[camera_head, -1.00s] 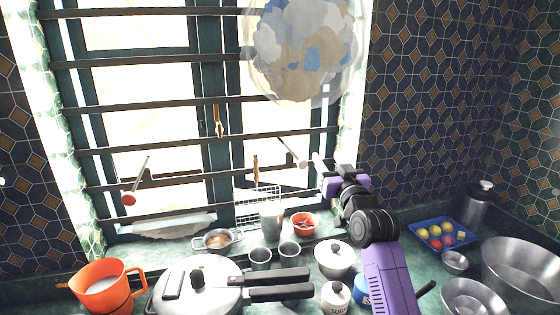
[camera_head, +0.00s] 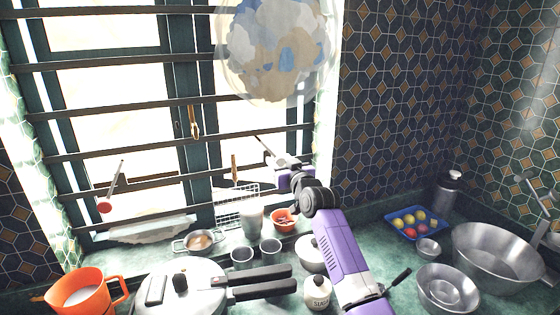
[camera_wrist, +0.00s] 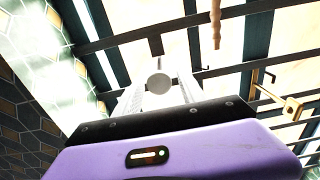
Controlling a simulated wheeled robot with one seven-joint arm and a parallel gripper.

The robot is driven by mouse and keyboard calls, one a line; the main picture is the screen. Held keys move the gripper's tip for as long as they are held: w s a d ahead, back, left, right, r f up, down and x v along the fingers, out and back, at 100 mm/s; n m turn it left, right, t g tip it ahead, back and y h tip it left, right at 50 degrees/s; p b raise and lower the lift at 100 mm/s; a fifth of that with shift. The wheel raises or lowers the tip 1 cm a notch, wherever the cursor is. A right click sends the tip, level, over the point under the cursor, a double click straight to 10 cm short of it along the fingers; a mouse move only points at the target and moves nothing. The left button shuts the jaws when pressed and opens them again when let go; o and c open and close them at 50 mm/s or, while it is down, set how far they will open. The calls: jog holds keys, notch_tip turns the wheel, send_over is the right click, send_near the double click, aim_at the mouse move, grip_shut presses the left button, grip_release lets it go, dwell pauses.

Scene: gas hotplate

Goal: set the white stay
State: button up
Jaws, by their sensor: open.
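The white stay's round knob (camera_wrist: 158,84) is in the wrist view, between the two pale fingers of my gripper (camera_wrist: 160,92). A dark bar shows behind the knob. The fingers stand on either side of it with the jaws open; whether one touches it I cannot tell. In the head view my gripper (camera_head: 273,160) is up at the window bars, right of centre, and hides most of the stay. A second stay with a red knob (camera_head: 104,206) hangs at the left of the window.
Dark horizontal bars (camera_head: 150,107) cross the window close to my gripper. A brass latch (camera_head: 194,123) and a wooden handle (camera_head: 234,168) hang left of it. Below, a pressure cooker (camera_head: 205,284), cups and a wire rack (camera_head: 228,208) crowd the counter.

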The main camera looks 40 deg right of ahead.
jog(key=shift+w, duration=0.15)
grip_shut()
dwell(1.4)
